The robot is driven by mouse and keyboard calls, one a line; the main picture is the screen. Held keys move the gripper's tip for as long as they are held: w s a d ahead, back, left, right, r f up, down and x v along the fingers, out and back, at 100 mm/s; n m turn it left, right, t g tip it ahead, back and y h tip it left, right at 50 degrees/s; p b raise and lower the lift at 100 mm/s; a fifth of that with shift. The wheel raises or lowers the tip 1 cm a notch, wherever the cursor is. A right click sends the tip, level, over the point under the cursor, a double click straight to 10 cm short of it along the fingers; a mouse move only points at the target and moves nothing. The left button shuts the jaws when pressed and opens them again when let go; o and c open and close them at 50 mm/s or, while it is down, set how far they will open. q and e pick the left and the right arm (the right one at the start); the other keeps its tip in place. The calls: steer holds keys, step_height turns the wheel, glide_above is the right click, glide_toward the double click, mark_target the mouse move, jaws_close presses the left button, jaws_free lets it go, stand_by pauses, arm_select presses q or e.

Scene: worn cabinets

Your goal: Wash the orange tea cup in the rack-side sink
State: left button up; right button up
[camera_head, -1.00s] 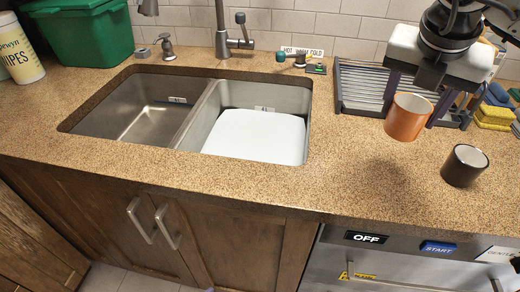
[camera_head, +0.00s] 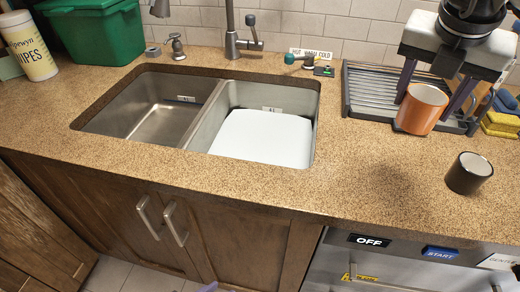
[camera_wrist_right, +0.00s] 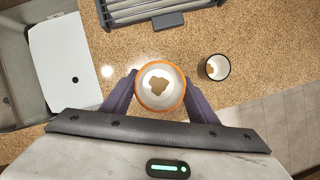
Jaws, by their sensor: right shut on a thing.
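The orange tea cup (camera_head: 420,110) is at the front edge of the drying rack, right of the sinks. My right gripper (camera_head: 432,100) is shut on it, one dark finger on each side. In the right wrist view the cup (camera_wrist_right: 161,86) sits between the fingertips, with its white inside and a brown stain at the bottom showing. Whether its base is clear of the counter is hard to tell. The rack-side sink (camera_head: 218,110) is the right basin. A flat white piece (camera_head: 262,138) covers most of its floor. My left gripper is not clearly in view.
A slatted rack (camera_head: 375,92) stands behind the cup. A black cup (camera_head: 468,173) stands on the counter at right. Sponges (camera_head: 500,122) lie at far right. A faucet (camera_head: 232,40) rises behind the basins. The counter between cup and sink is clear.

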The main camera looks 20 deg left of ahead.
step_height(320, 180, up, 16)
steer(key=p, duration=0.3)
steer(key=shift+r+p, duration=0.25)
steer(key=shift+p, duration=0.05)
stand_by(0.6)
steer(key=s+d+f+m+g, duration=0.1)
steer(key=s+f+m+g, duration=0.2)
steer(key=s+f+m, duration=0.3)
steer(key=s+d+f+m+g+y, duration=0.1)
steer(key=s+f+m, duration=0.5)
steer(key=f+m, duration=0.7)
steer(key=s+d+f+m+g, duration=0.2)
steer(key=s+f+m+g, duration=0.2)
steer(key=f+m, duration=0.5)
steer(key=s+m, duration=0.2)
steer(key=m, duration=0.1)
steer(key=shift+d+f+m+g+y, duration=0.2)
steer(key=shift+m+g+y, duration=0.1)
steer(key=shift+m+g, duration=0.1)
